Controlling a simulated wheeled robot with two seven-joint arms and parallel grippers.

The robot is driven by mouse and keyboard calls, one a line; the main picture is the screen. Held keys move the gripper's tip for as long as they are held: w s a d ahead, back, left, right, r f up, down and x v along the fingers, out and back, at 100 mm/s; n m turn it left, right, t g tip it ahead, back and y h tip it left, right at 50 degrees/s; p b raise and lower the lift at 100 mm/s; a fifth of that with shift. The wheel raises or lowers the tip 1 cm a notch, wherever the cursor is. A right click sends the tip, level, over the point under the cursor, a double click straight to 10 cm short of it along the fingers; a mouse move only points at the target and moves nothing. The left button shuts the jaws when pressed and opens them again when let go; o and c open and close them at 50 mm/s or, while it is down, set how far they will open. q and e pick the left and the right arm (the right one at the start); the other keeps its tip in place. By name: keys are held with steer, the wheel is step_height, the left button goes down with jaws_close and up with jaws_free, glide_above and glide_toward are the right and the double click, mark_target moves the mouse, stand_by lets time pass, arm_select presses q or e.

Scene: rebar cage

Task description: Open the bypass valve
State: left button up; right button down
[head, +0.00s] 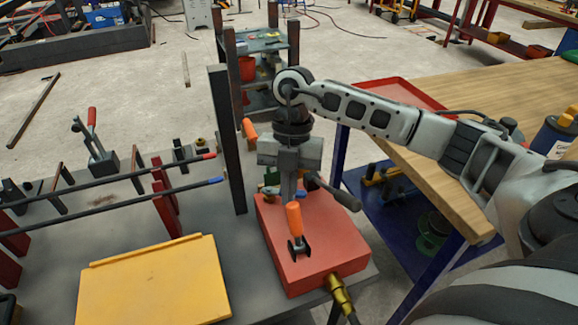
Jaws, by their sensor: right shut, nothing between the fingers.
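A red box (325,262) sits at the right end of the grey bench, with a brass fitting (339,291) at its front. An orange-handled lever (294,220) stands on the box top with a dark forked foot. A lever with a dark grip (345,198) sticks out to the right behind it. I cannot tell which of these is the bypass valve. My right gripper (289,194) points down over the box, just behind the orange handle. It is shut and holds nothing; whether its tips touch a lever is unclear. My left gripper is out of view.
A dark upright post (228,140) stands left of my right gripper. Two long bars (105,181) run across the bench, with a yellow plate (155,287) in front. A wooden table (470,80) is at the right, with a blue lower shelf (400,225).

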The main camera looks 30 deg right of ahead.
steer(key=x, duration=0.3)
steer(key=shift+s+a+f, duration=0.15)
steer(key=shift+f, duration=0.2)
steer(key=shift+w+d+r+p, duration=0.1)
steer(key=shift+w+d+p, duration=0.4)
steer(key=shift+w+d, duration=0.9)
steer(key=shift+w, duration=0.15)
